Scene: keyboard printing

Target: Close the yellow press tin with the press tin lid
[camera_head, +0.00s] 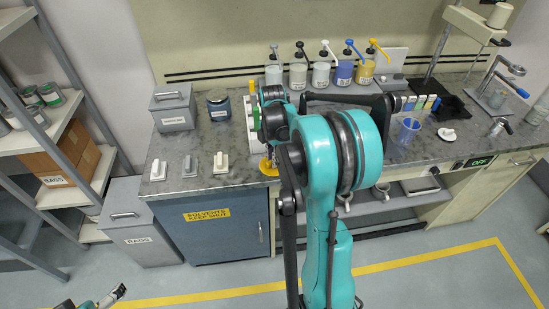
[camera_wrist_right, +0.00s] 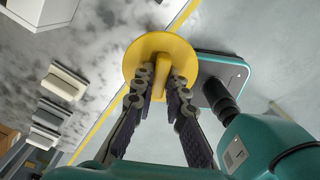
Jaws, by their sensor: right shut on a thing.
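The yellow press tin lid (camera_wrist_right: 180,50) is a round disc with a raised bar-shaped grip, seen in the right wrist view. My right gripper (camera_wrist_right: 163,88) is shut on that grip, a finger on each side. In the head view the lid (camera_head: 268,167) shows only in part at the bench's front edge, behind my right arm. I cannot make out the yellow press tin in either view. My left gripper (camera_head: 115,295) shows small at the lower left, low over the floor; its jaws are too small to read.
Three small blocks with handles stand on the left of the bench (camera_head: 210,183), near a grey lidded box (camera_head: 173,107) and a dark jar (camera_head: 218,105). Several pump bottles line the back. A white rack (camera_head: 251,122) is partly hidden behind my arm.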

